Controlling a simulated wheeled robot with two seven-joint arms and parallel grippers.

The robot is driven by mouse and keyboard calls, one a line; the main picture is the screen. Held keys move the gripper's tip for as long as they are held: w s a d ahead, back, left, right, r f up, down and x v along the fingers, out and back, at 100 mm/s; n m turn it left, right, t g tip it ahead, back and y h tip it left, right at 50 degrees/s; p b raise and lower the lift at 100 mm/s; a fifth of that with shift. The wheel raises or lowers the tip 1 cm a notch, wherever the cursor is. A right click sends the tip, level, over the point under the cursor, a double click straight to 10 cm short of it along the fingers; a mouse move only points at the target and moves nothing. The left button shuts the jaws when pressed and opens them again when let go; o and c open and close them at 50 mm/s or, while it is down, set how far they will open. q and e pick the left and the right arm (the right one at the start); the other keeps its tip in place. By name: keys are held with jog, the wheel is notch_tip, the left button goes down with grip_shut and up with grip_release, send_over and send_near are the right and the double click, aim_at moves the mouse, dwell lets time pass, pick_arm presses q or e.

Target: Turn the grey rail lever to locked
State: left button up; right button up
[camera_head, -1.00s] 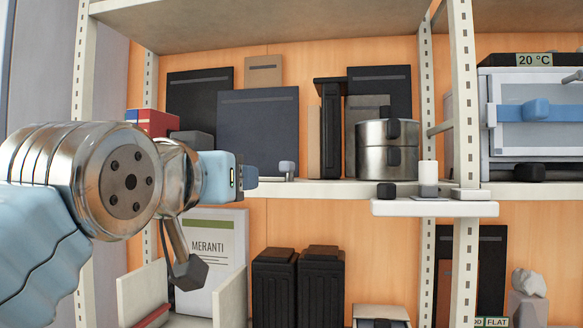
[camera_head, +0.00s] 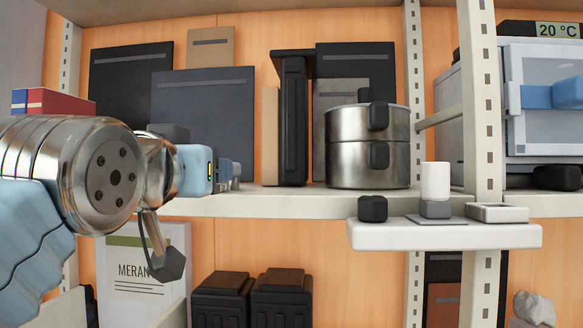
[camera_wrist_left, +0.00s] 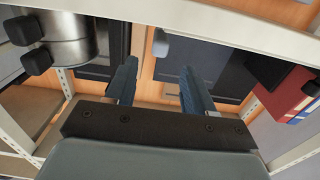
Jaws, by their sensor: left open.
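A small light-grey upright piece, which looks like the grey rail lever (camera_head: 235,176), stands at the front edge of the middle shelf. It is partly hidden behind my left gripper (camera_head: 224,174) in the head view. In the left wrist view the lever (camera_wrist_left: 160,43) shows just beyond the fingertips, roughly between them. There my left gripper (camera_wrist_left: 157,75) has its two dark blue fingers spread apart, with nothing between them. I cannot read which position the lever is in. My right gripper is in neither view.
The middle shelf (camera_head: 285,201) holds a steel pot (camera_head: 366,160) and dark folders (camera_head: 205,112). A white ledge (camera_head: 445,235) juts out at right, bearing a white cylinder (camera_head: 434,182) and a black knob (camera_head: 372,208).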

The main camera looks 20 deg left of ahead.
pick_arm(q)
jog(key=p+x, duration=0.2)
jog(key=x, duration=0.8)
jog(key=shift+w, duration=0.2)
grip_shut()
